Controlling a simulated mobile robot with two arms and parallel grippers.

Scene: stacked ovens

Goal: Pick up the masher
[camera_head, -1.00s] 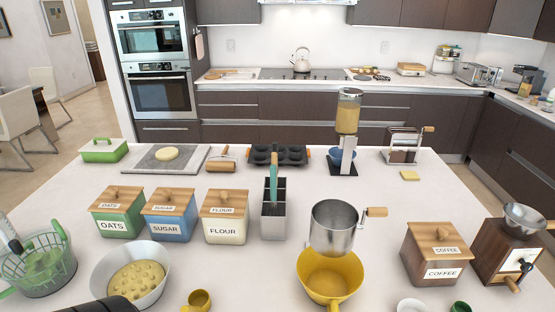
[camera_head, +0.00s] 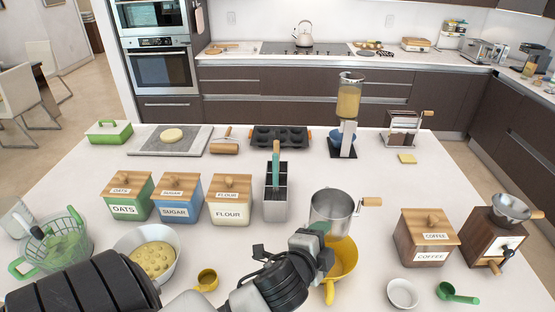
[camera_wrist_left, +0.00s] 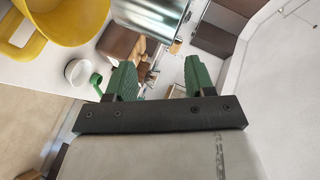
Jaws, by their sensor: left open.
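I cannot make out a masher for sure. A utensil with a teal handle (camera_head: 276,160) stands upright in a grey slotted holder (camera_head: 276,208) in the middle of the counter; its lower end is hidden. My left gripper (camera_head: 322,240) is in front of the steel pot and over the yellow bowl, to the right of and nearer than the holder. In the left wrist view its two green fingers (camera_wrist_left: 160,80) are apart with nothing between them. The right gripper is not in view.
The steel pot (camera_head: 331,212) and yellow bowl (camera_head: 345,262) are close to my left gripper. Wooden-lidded canisters (camera_head: 231,208) stand left of the holder. A dough bowl (camera_head: 128,243) and green basket (camera_head: 83,250) are at front left. A coffee box (camera_head: 425,242) is at right.

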